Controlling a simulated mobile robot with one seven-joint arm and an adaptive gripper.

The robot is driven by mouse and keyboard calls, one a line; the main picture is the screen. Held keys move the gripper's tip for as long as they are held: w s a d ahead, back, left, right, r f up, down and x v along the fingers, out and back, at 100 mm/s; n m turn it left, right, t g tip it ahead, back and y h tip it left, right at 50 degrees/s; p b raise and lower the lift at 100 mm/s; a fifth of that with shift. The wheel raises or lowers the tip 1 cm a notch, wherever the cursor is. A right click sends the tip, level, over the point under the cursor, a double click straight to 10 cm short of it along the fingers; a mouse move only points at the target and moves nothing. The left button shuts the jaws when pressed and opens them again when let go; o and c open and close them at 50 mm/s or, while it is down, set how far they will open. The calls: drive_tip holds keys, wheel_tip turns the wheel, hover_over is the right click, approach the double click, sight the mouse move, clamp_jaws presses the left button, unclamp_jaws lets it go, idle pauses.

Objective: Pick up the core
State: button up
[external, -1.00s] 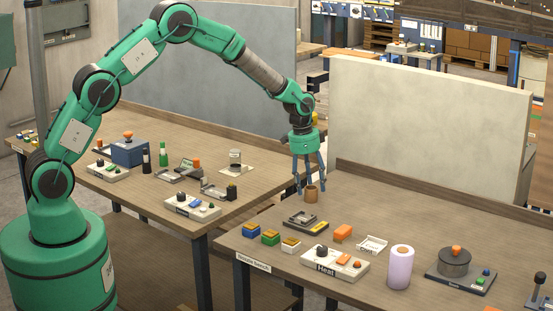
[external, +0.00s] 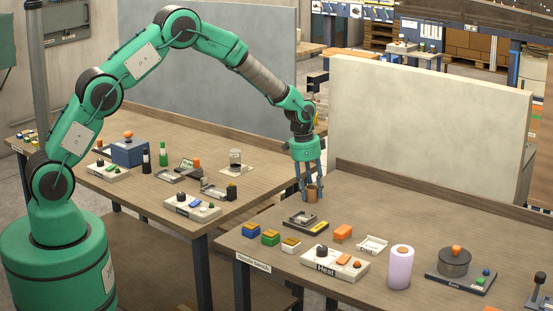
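The core looks to be the small brown cylinder (external: 312,195), standing upright near the back left corner of the right-hand bench. My gripper (external: 312,187) points straight down over it, with its blue-grey fingers on either side of the cylinder's upper part. The fingers are drawn in and look to be touching its sides, so the gripper appears shut on it. The cylinder's base looks to be at the bench top, with no clear gap below it.
A black and yellow device (external: 305,221), an orange block (external: 343,232) and a Heat panel (external: 335,263) lie in front. A lilac cylinder (external: 400,267) stands to the right. A tall pale partition (external: 430,130) rises behind. The bench right of the core is clear.

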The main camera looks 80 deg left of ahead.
sight(313, 187)
idle(0.4)
drive_tip(key=shift+r, duration=0.7)
wheel_tip(313, 187, up, 2)
drive_tip(key=shift+r+p, duration=0.15)
drive_tip(key=shift+p, duration=0.4)
drive_tip(key=s+d, duration=0.2)
drive_tip(key=s, duration=0.3)
drive_tip(key=s+d+r+p, duration=0.1)
drive_tip(key=s, duration=0.4)
drive_tip(key=s+d+p, duration=0.1)
drive_tip(key=s+d, duration=0.1)
drive_tip(key=s, duration=0.3)
drive_tip(key=shift+d+r, duration=0.15)
drive_tip(key=shift+d, duration=0.2)
